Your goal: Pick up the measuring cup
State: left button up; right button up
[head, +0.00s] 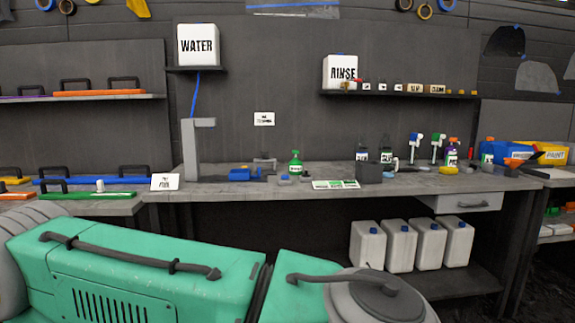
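I cannot make out the measuring cup for certain. A small greyish, cup-like item (265,160) stands on the workbench (225,191), left of a green spray bottle (295,165), but it is too small to identify. Another small item near a dark grey box (369,173), right of the middle, is also unclear. Neither of my grippers shows in the head view, so nothing is seen near or in them.
Blue items (239,174) and a grey post (190,150) stand on the left of the bench. White signs, spray bottles and colourful boxes (541,155) crowd its right. White jugs (399,245) stand on the lower shelf.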

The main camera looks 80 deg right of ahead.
aim_at(391, 165)
jog(key=z, duration=3.25)
jog(key=i+l, duration=0.1)
jog(key=i, duration=0.2)
